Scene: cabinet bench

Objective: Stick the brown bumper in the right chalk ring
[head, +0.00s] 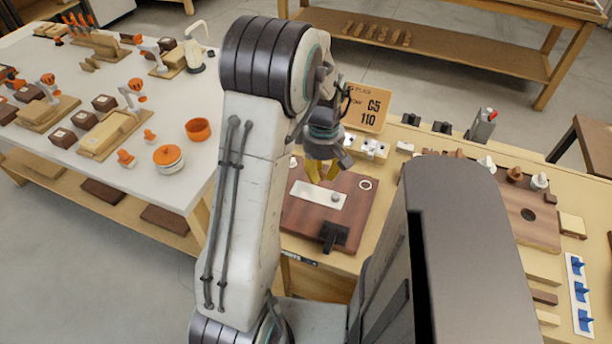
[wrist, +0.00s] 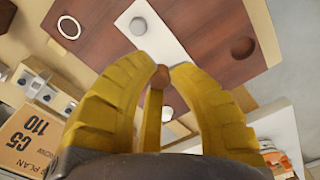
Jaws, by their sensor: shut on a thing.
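My gripper (head: 322,172) has yellow fingers and hangs over the brown board (head: 352,219). In the wrist view, its fingertips (wrist: 163,77) close on a small brown piece, the brown bumper (wrist: 161,76), mostly hidden between them. The white chalk ring (head: 365,184) lies on the board, right of the white plate (head: 310,194); in the wrist view the ring (wrist: 68,27) is at upper left, apart from the gripper. A round grey piece (head: 335,197) sits at the plate's right end. A dark round spot (wrist: 242,47) shows on the board; whether raised or sunken is unclear.
A black fixture (head: 335,236) stands at the board's front edge. Pegs and blocks fill the bench at right. A white table (head: 60,122) with orange items stands left.

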